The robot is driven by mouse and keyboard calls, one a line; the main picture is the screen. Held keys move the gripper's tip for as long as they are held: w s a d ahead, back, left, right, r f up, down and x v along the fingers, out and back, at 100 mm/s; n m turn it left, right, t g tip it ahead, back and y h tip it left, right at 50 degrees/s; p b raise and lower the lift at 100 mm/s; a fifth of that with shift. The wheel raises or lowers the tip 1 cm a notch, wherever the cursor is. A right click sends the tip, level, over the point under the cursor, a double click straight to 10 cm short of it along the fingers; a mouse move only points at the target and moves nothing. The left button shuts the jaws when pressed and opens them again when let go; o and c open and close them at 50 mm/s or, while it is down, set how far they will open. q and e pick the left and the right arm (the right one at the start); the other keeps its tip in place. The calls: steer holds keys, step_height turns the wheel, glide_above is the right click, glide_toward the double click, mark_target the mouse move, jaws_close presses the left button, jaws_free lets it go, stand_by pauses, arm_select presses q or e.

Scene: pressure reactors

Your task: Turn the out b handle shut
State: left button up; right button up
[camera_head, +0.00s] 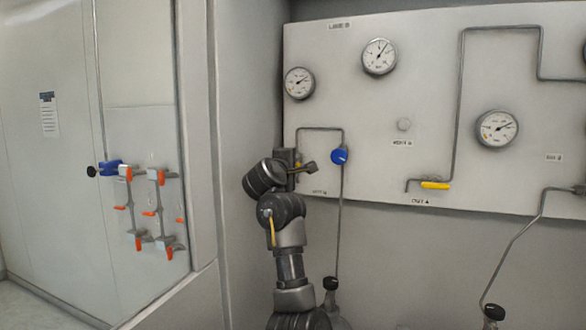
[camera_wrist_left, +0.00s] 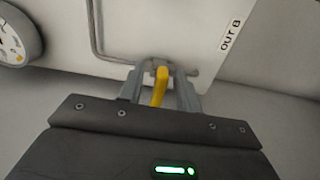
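The yellow out b handle (camera_wrist_left: 160,86) sits on the pipe at the panel, beside the "OUT B" label (camera_wrist_left: 231,34) in the left wrist view. My left gripper (camera_wrist_left: 160,92) has one finger on each side of the handle, with a gap visible on both sides, so it looks open around it. In the head view my left gripper (camera_head: 302,170) is at the panel's lower left, and only a small bit of the yellow handle (camera_head: 298,166) shows behind it. My right gripper is in neither view.
A blue knob (camera_head: 340,156) is on the pipe just right of my left gripper. A second yellow handle (camera_head: 435,185) lies farther right above the "OUT A" label. Gauges (camera_head: 299,83) are on the panel above. A side wall (camera_head: 246,130) stands close on the left.

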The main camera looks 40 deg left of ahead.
arm_select(q)
steer(key=v, duration=1)
